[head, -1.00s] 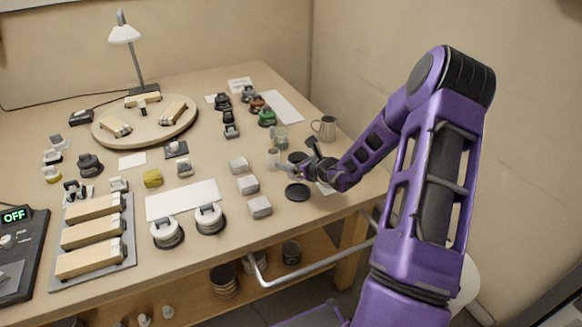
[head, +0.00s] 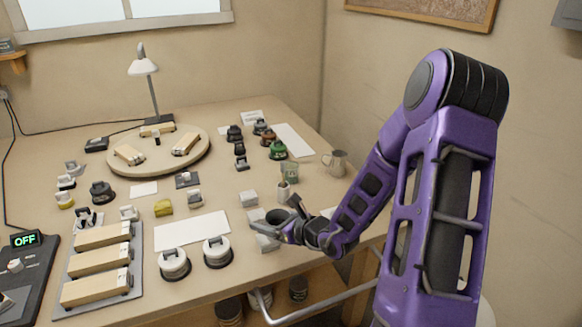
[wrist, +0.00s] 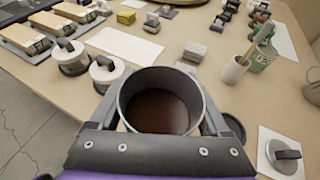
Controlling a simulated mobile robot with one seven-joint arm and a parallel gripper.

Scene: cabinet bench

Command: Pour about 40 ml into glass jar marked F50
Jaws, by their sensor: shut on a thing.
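My gripper (head: 283,230) is shut on a dark grey round vessel (wrist: 158,80), which holds dark brown contents and looks about upright. In the head view the vessel (head: 277,216) is above the front right of the bench, beside pale grey blocks. A greenish glass jar (head: 290,171) stands farther back; it also shows in the wrist view (wrist: 263,58), right of the held vessel and well apart from it. I cannot read any F50 mark on it. The vessel's outer front is hidden by my gripper in the wrist view.
A small white cup (wrist: 234,69) with a stick in it stands in front of the glass jar. A metal jug (head: 336,162) is to the right. A dark disc (wrist: 233,126) lies near the gripper. White lidded pots (head: 218,251) stand at the front edge.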

